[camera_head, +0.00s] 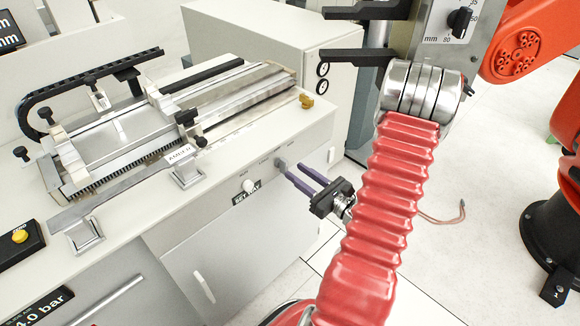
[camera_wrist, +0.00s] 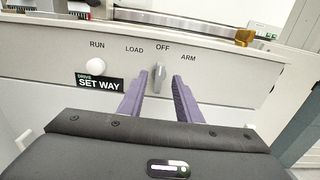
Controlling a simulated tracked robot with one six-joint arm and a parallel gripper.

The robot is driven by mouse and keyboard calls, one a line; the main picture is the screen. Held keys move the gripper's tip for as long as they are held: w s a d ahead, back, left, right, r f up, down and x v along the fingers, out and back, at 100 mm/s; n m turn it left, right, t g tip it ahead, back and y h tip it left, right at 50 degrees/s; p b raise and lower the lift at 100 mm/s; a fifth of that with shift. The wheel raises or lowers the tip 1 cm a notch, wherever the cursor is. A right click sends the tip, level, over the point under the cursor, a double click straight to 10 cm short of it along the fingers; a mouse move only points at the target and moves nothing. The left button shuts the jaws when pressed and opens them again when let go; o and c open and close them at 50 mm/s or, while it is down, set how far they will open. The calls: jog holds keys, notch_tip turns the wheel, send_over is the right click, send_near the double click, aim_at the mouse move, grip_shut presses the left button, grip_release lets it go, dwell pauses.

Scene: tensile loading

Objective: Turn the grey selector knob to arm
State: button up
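The grey selector knob (camera_wrist: 159,76) is on the pale front panel, upright in the wrist view beneath the OFF label (camera_wrist: 162,47). The ARM label (camera_wrist: 188,58) is to its right, with LOAD and RUN to its left. The knob also shows small in the head view (camera_head: 281,163). My gripper (camera_wrist: 160,77) is open, its two purple fingers pointing at the panel. In the wrist view its tips lie either side of the knob, with a gap on each side. The head view shows the gripper (camera_head: 293,171) close to the panel; whether it touches cannot be told.
A white round button (camera_wrist: 95,66) and a SET WAY plate (camera_wrist: 100,82) are left of the knob. A brass-coloured piece (camera_wrist: 244,37) sits on the bench edge above right. A machine bed (camera_head: 120,130) covers the bench top. Open floor (camera_head: 440,260) lies to the right.

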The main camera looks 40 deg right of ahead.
aim_at(287, 165)
jog(key=shift+w+a, duration=0.1)
jog(key=shift+w, duration=2.2)
jog(key=shift+c, duration=0.5)
grip_shut()
